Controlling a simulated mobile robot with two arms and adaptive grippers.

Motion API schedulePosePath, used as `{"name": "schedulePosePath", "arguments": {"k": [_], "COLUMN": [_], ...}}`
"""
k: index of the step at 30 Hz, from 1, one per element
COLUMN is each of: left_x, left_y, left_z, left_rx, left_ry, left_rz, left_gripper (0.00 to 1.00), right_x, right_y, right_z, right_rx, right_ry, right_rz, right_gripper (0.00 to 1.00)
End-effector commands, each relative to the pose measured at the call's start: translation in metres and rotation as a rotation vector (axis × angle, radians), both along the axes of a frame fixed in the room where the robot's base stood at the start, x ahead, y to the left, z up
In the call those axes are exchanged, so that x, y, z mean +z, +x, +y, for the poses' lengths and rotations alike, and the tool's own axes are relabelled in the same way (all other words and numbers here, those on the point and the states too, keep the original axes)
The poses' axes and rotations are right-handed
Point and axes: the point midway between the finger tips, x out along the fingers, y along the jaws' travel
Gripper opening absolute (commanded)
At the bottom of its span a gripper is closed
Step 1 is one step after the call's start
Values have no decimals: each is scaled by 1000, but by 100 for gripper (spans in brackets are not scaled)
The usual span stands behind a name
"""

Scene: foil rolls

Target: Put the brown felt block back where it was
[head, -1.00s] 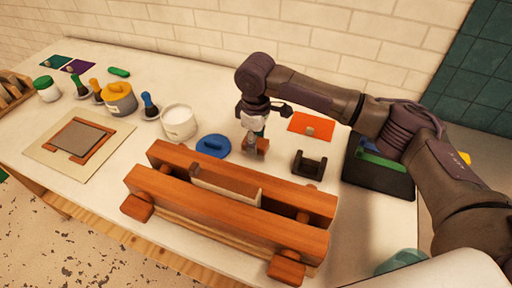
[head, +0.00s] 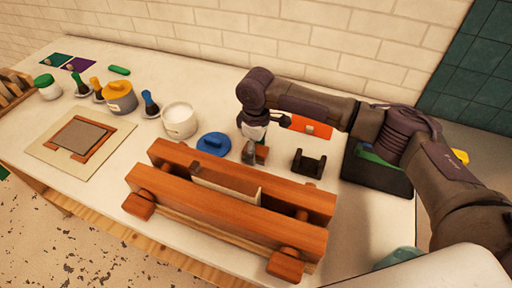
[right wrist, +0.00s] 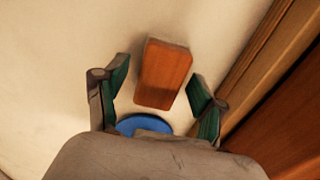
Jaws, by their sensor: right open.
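A brown block with a grey side (head: 261,155), which looks like the felt block, stands on the white table between the blue lid (head: 213,144) and the dark cradle (head: 308,164). In the right wrist view the brown block (right wrist: 163,75) lies between the spread green-padded fingers of my right gripper (right wrist: 155,95), with a gap on each side. In the head view my right gripper (head: 254,136) is right above and behind the block, its fingertips mostly hidden. My left gripper is not in view.
A large wooden press (head: 235,210) stands in front of the block. An orange card (head: 316,128) lies behind the cradle and a black tray (head: 375,173) is at right. A white tub (head: 179,122) and several pots and brushes stand at left.

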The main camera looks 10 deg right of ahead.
Motion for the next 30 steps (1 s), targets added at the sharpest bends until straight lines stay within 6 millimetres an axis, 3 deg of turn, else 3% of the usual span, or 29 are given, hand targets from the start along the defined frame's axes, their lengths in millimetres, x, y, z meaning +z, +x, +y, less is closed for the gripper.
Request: {"name": "schedulePosePath", "arguments": {"k": [8,21,30], "left_x": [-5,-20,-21], "left_y": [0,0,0], "left_z": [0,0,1], "left_rx": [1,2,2], "left_ry": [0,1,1], "left_rz": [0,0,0], "left_gripper": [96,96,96], "right_x": [19,106,123], "right_y": [1,1,0], "right_z": [0,0,0], "right_rx": [-1,-1,-1], "right_ry": [2,1,0], "right_rz": [-4,-2,0], "right_gripper": [69,69,69]}}
